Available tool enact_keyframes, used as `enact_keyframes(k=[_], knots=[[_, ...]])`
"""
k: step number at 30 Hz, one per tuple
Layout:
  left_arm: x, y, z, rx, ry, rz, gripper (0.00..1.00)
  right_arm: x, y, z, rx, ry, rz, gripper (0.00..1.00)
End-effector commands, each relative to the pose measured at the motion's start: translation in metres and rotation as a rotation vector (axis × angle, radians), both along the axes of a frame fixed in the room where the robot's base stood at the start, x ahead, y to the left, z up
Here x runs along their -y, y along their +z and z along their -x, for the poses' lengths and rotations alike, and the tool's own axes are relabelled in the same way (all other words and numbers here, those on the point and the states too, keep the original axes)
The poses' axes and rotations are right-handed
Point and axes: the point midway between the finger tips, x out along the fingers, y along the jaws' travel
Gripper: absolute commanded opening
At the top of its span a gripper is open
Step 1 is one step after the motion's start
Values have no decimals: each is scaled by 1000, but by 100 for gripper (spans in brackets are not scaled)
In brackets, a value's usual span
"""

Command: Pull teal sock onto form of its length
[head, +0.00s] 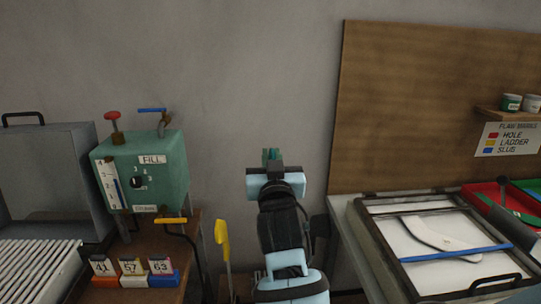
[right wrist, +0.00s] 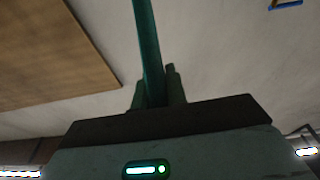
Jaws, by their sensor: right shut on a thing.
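My right gripper (head: 271,156) is raised in the middle of the head view, in front of the bare wall, and is seen from behind. In the right wrist view its two green fingers (right wrist: 157,92) are shut on a narrow teal strip, the teal sock (right wrist: 148,42), which extends up out of the picture. In the head view the sock is mostly hidden by the gripper. My left gripper is not in view.
A green machine (head: 168,178) marked FILL stands at the left, with number blocks 41, 57 and 63 (head: 133,280) before it. A yellow-handled lever (head: 222,240) stands left of my arm. At the right, a framed white panel (head: 395,250) holds a pale bent shape (head: 425,235) under a blue bar (head: 455,253).

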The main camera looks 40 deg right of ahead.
Motion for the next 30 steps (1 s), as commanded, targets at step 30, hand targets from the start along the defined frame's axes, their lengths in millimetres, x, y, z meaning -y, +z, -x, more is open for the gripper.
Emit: enact_keyframes(k=[30], knots=[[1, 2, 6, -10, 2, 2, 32, 0, 1, 0, 1, 0, 1, 0]])
